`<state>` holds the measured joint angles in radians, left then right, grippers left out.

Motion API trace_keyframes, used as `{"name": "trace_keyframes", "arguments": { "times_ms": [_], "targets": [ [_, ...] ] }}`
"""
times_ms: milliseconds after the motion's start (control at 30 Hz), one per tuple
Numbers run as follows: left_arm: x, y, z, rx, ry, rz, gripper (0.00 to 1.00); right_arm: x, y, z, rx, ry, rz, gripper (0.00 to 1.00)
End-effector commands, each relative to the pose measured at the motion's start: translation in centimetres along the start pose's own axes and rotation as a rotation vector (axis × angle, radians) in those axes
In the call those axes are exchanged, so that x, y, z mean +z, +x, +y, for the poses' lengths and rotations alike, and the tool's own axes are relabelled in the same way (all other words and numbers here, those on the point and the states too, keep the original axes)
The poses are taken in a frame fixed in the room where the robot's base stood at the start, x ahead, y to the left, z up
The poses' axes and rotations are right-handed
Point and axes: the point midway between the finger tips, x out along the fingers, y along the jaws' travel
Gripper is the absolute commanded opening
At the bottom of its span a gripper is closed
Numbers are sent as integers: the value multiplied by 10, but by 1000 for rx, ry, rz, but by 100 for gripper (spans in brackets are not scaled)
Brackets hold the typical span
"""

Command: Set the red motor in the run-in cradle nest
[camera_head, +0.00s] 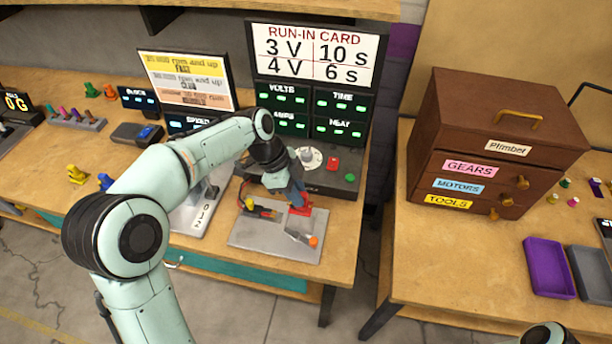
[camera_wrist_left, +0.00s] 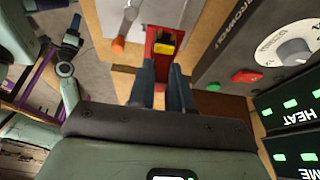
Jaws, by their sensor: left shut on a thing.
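The red motor (camera_head: 300,208) is at the tip of my left gripper (camera_head: 293,198), over the right part of the grey run-in cradle plate (camera_head: 275,240). In the left wrist view the red motor (camera_wrist_left: 160,68), with a yellow block on it, shows between the two dark blue fingers of my left gripper (camera_wrist_left: 165,80), which is shut on it. I cannot tell if the motor touches the plate; the nest is hidden. A lever with an orange knob (camera_head: 313,241) is in front. Part of my right arm shows at the lower right in the head view.
A control box with a dial (camera_head: 310,158), a red button and a green button stands just behind. A yellow-ended part with a dark body (camera_head: 258,209) is at the plate's left. Display panels rise behind. A drawer cabinet (camera_head: 490,150) stands on the right bench.

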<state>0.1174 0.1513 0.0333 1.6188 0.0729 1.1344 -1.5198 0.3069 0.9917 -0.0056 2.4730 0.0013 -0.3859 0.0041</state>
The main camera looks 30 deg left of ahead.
Motion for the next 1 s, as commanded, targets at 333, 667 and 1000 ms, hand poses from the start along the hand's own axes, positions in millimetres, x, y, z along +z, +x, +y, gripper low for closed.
{"name": "trace_keyframes", "arguments": {
  "times_ms": [333,667,1000],
  "targets": [
    [6,15,0,2,-1,0,0,2,11,5,2,2,-6,43],
    [18,42,0,1,-1,0,0,4,31,13,4,5,-12,43],
    [25,58,0,0,0,0,0,5,44,18,6,6,-16,43]
  ]
}}
